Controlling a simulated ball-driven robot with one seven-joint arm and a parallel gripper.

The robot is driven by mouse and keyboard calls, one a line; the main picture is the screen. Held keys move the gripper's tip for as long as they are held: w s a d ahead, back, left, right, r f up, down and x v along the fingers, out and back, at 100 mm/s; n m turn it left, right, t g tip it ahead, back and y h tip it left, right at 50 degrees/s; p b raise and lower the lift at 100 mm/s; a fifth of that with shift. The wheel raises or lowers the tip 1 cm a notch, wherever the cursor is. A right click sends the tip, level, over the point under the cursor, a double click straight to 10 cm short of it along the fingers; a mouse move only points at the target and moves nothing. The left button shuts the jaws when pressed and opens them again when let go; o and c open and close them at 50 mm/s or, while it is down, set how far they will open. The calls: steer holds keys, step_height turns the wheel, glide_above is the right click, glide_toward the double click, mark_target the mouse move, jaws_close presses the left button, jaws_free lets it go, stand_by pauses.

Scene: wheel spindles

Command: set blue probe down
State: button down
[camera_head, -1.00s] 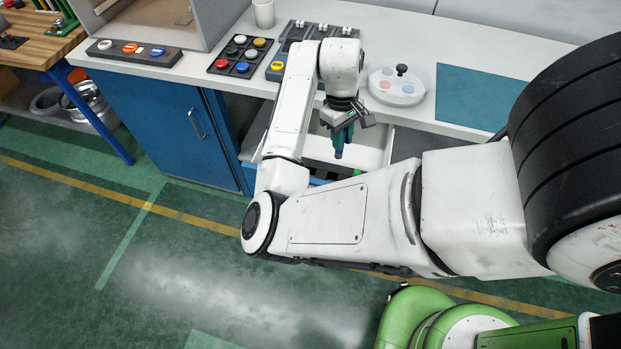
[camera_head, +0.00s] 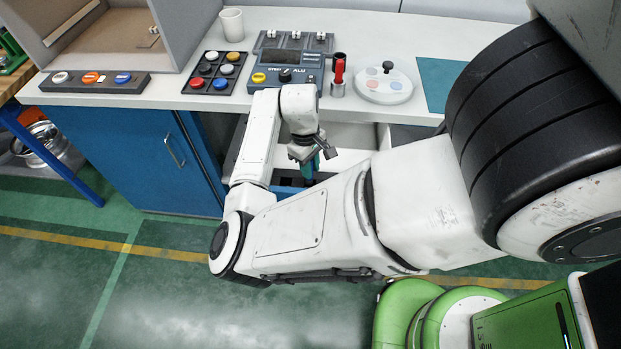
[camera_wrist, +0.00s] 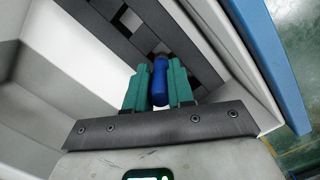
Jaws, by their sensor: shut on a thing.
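The blue probe (camera_wrist: 160,82) is held between the two green fingers of my gripper (camera_wrist: 159,86) in the wrist view. Its far end is by a dark slotted rack (camera_wrist: 110,35) inside an open drawer; I cannot tell whether it touches the rack. In the head view my gripper (camera_head: 311,163) is low over the open white drawer (camera_head: 352,134), below the counter top. The probe is mostly hidden there by my arm and gripper.
On the counter (camera_head: 400,30) stand a meter box (camera_head: 285,68), a metal cup (camera_head: 338,90) with a red probe (camera_head: 339,71), a round white fixture (camera_head: 384,84) and a button tray (camera_head: 215,72). The drawer's pale side wall and blue front (camera_wrist: 265,60) lie close to my gripper.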

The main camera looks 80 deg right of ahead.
mark_target(311, 184)
steer(key=shift+f, duration=2.35)
steer(key=c, duration=1)
jaws_free()
steer(key=shift+f, duration=0.1)
steer(key=r, duration=0.8)
steer(key=w+r, duration=0.1)
steer(key=r, duration=0.3)
steer(key=shift+w+d+r+b, duration=0.1)
steer(key=shift+d+b, duration=0.2)
steer(key=shift+d, duration=0.05)
